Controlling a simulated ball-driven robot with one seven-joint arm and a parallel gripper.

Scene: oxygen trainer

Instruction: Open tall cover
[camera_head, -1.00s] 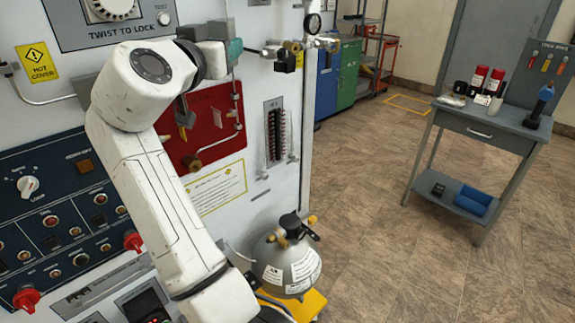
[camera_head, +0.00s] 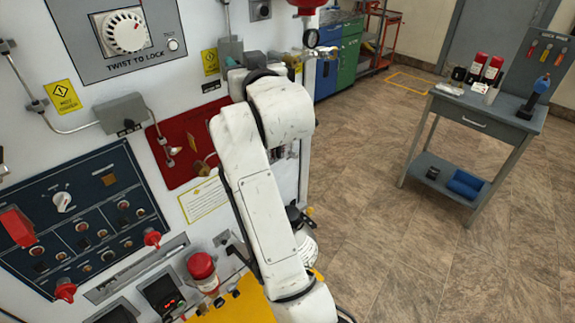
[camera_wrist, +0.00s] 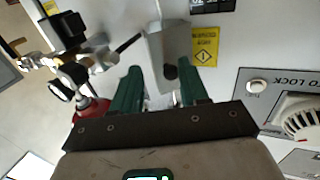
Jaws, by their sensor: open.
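A narrow grey box-shaped cover, likely the tall cover, stands on the white panel beside a yellow warning label. It shows in the wrist view (camera_wrist: 170,52) and in the head view (camera_head: 230,50), with a thin pipe running to it. My gripper (camera_wrist: 161,88) is open, with its green fingers pointing at the panel. In the wrist view the cover's dark-spotted end lies in the gap between the fingers. I cannot tell whether either finger touches it. In the head view my arm hides most of the gripper.
A wider grey box (camera_head: 120,113) and a red plate (camera_head: 187,140) are on the panel. The twist-to-lock dial (camera_head: 124,32) is up left. Brass valves and fittings (camera_wrist: 68,62) stick out near the gripper. A side table (camera_head: 478,110) stands right, with clear floor around it.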

